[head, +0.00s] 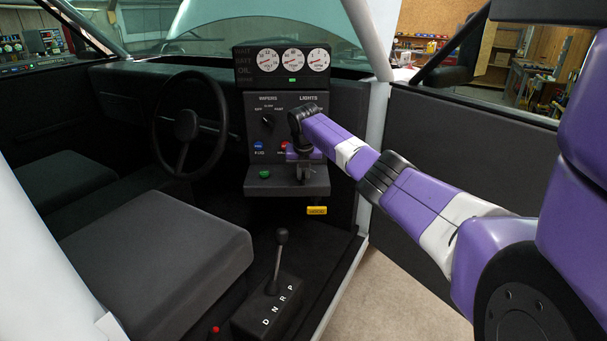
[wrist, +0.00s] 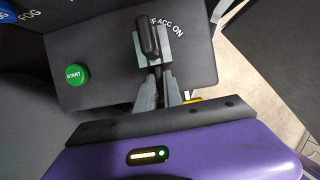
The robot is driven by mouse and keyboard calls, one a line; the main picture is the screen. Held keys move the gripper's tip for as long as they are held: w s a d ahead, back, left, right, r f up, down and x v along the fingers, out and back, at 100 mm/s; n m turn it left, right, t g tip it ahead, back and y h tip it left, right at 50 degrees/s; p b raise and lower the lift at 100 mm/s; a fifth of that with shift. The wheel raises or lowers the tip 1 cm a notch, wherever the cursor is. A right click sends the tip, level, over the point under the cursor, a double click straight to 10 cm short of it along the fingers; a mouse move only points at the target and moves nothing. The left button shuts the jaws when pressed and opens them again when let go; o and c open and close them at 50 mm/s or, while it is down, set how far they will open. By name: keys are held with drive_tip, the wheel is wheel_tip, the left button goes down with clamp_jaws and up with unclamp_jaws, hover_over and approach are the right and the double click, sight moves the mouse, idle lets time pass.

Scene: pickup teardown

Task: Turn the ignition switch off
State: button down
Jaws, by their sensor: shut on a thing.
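The ignition switch (wrist: 149,38) shows in the wrist view as a black handle on a grey block, on a dark panel marked "FF ACC ON", with the first letter covered. My gripper (wrist: 155,70) is shut on the switch, its grey fingers at either side of it. The wrist view does not clearly show which mark the switch points to. In the head view, my gripper (head: 303,172) is at the right part of the lower dash panel and hides most of the switch.
A green START button (wrist: 75,74) sits left of the switch. Above are the wipers knob (head: 269,119), a blue button (head: 258,146) and gauges (head: 292,60). A yellow tag (head: 317,210) hangs below the panel. The gear lever (head: 279,255) and seat (head: 160,250) are lower left.

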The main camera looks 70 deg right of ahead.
idle(0.3)
drive_tip(key=c, duration=1.5)
unclamp_jaws()
drive_tip(key=shift+r, duration=0.1)
drive_tip(key=shift+b+v, duration=0.7)
drive_tip(key=shift+v, duration=3.15)
drive_tip(key=shift+s, duration=0.1)
